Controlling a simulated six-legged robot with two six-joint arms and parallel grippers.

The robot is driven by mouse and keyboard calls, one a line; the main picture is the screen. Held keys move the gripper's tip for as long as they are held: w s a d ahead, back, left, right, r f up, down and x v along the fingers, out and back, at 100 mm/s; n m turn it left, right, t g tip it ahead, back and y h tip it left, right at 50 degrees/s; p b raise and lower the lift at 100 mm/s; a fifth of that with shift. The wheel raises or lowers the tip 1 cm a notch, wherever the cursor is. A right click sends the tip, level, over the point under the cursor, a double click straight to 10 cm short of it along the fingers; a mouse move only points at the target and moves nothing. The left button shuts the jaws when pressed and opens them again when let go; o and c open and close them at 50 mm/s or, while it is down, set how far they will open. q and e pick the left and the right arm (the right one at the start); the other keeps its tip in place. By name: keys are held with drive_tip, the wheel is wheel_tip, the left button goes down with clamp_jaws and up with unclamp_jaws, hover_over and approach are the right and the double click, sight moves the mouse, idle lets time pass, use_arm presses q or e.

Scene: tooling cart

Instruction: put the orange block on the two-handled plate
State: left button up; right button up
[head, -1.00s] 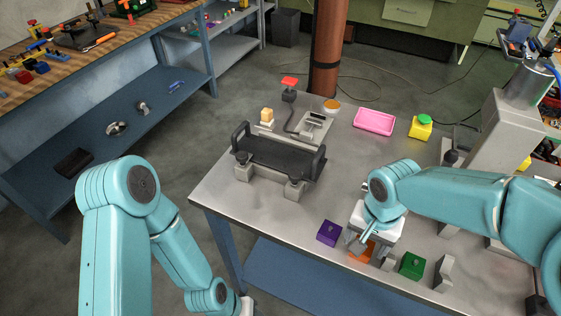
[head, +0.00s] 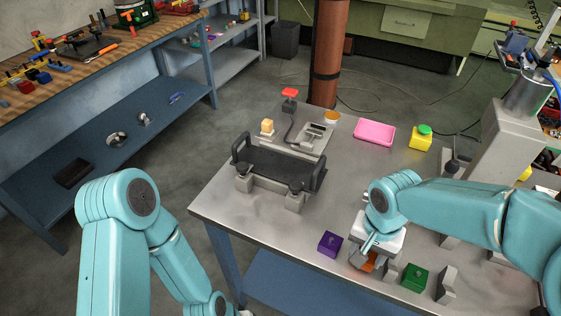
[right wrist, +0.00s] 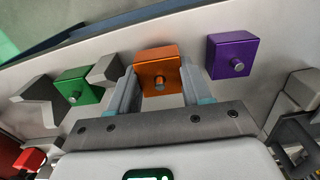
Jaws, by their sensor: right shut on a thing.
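The orange block (right wrist: 158,68) sits between the two fingers of my right gripper (right wrist: 160,82) in the right wrist view, with a small round knob on its face. My right gripper is shut on it. In the head view the gripper (head: 364,258) hides most of the orange block (head: 369,264), low over the cart top; I cannot tell whether the block touches the surface. The two-handled plate (head: 278,170) is dark, with an upright handle at each end, and rests on grey supports left of the gripper. It looks empty.
A purple block (head: 330,244) stands just left of the right gripper, a green block (head: 415,278) to its right. Grey angled pieces (head: 446,284) stand close by. A pink tray (head: 375,133) and a yellow block (head: 421,138) are farther back. The cart top between purple block and plate is clear.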

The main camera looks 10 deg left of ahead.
drive_tip(key=shift+r+p, duration=2.8)
drive_tip(key=shift+r, duration=1.5)
